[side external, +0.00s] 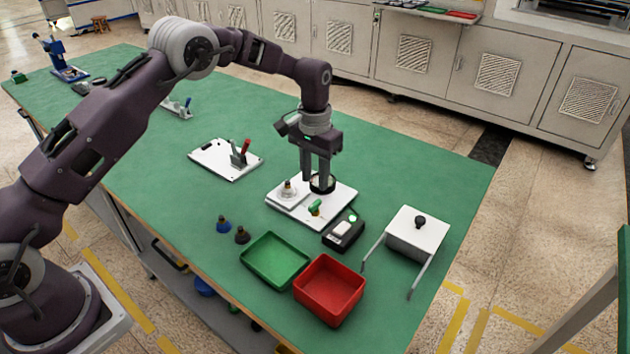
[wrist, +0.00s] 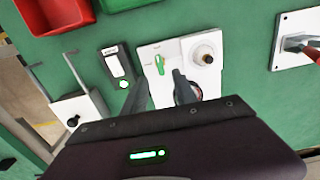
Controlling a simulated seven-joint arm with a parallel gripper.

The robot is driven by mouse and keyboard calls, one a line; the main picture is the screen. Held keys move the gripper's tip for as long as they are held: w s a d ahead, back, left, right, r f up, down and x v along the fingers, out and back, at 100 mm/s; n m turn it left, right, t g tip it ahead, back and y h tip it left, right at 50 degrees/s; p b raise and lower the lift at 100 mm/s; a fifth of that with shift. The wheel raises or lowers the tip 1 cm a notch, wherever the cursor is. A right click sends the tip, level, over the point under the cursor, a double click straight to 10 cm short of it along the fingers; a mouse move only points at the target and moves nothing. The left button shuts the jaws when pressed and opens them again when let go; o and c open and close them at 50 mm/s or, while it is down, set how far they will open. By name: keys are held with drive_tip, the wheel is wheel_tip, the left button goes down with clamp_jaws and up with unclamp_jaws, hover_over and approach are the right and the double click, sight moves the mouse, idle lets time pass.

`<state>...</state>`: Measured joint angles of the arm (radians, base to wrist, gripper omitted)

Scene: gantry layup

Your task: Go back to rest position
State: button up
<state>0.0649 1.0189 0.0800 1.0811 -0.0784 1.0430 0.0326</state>
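My gripper (side external: 315,178) points down over a white fixture plate (side external: 287,207) on the green table. Its two fingers stand apart, with nothing visible between them in the wrist view (wrist: 158,80). A black round part (side external: 322,184) sits at the plate's far side, close to one finger; it is partly hidden behind that finger in the wrist view (wrist: 186,90). I cannot tell whether they touch. The plate also carries a green toggle handle (side external: 315,207) and a round pale holder with a brass-coloured knob (side external: 287,190).
A black box with a pale top (side external: 343,232), a green bin (side external: 274,261), a red bin (side external: 329,290) and a white box with a black knob (side external: 416,233) stand nearby. A second plate with a red-handled clamp (side external: 226,160) lies to the left. The table's far right is clear.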

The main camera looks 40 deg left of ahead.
drive_tip(key=s+a+r+t, duration=0.1)
drive_tip(key=s+r, duration=0.7)
drive_tip(key=r, duration=0.3)
drive_tip(key=s+r+t, duration=0.2)
drive_tip(key=s+r, duration=0.6)
drive_tip(key=r, duration=0.4)
drive_tip(key=s+t, duration=0.2)
drive_tip(key=s, duration=2)
drive_tip(key=shift+a+f+t, duration=0.3)
drive_tip(key=shift+f, duration=0.15)
